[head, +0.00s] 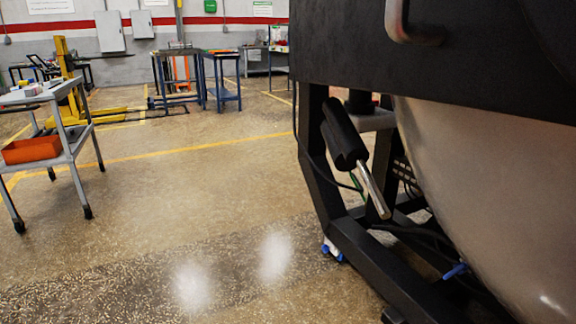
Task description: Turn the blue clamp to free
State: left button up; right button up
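A small blue part (455,271) shows low on the right, in front of the lower side of the furnace's grey rounded vessel (480,190). It may be the blue clamp, but it is too small to tell its shape or setting. A second blue piece with white on it (333,250) shows at the foot of the black frame (335,195); I cannot tell what it is. Neither of my grippers is in view.
The furnace's black upper body (450,60), with a metal handle (408,25), fills the right. A black cylinder with a steel rod (374,190) juts from its frame. A grey cart (70,150) with an orange bin (32,149) stands left. The floor between is clear.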

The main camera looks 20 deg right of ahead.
aim_at(460, 268)
jog(key=i+j+z, duration=0.1)
jog(key=i+z, duration=0.2)
jog(key=z, duration=0.15)
jog(key=i+j+z, duration=0.15)
jog(key=i+z, duration=0.15)
jog(key=z, duration=0.2)
jog(key=i+j+z, duration=0.2)
jog(key=z, duration=0.25)
jog(key=i+j+z, duration=0.15)
jog(key=j+z, duration=0.35)
jog(key=i+j+z, duration=0.15)
jog(key=j+z, duration=0.65)
jog(key=z, duration=0.15)
jog(key=j+z, duration=0.45)
jog(key=i, duration=0.4)
